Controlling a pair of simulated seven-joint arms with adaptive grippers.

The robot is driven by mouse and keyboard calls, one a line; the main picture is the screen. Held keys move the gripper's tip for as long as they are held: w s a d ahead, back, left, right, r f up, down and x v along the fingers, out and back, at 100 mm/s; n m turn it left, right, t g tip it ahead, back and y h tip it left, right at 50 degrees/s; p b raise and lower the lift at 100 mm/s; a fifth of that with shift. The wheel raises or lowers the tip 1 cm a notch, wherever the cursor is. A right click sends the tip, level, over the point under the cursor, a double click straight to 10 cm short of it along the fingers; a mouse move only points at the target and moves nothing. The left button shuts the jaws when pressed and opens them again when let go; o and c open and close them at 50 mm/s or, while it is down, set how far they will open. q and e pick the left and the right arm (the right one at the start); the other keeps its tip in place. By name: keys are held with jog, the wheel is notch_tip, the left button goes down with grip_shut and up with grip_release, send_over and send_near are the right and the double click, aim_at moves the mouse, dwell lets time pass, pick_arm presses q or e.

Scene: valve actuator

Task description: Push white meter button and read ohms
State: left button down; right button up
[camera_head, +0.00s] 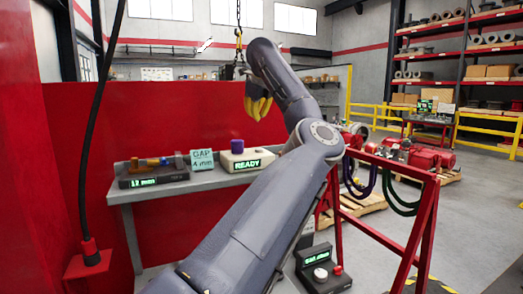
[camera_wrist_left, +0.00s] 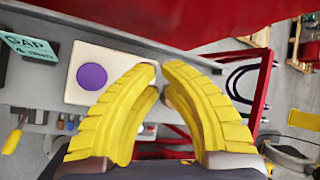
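The meter, a dark box (camera_head: 323,268) with a small lit green display (camera_head: 317,258), sits low in the head view, right of my left arm. Its round white button (camera_head: 320,274) is on top, beside a red one (camera_head: 337,270). The display text is too small to read surely; no ohms value is legible. My left gripper (camera_head: 258,112), with yellow ribbed fingers, hangs high above and behind the meter, apart from it. In the left wrist view its fingertips (camera_wrist_left: 161,68) nearly meet, with nothing held. My right gripper is not in view.
A white box (camera_head: 247,158) reading READY, with a purple knob (camera_head: 237,146), stands on the grey bench. A GAP card (camera_head: 202,160) and a dark "12 mm" gauge (camera_head: 153,176) are left of it. A red frame (camera_head: 420,225) with hanging hoses stands right of the meter.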

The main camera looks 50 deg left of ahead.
aim_at(259, 150)
pick_arm(q)
jog(key=shift+d+r, duration=0.1)
jog(key=shift+d, duration=0.1)
dwell(0.4)
jog(key=shift+f, duration=4.4)
jog(key=c, duration=2.1)
grip_release()
grip_shut()
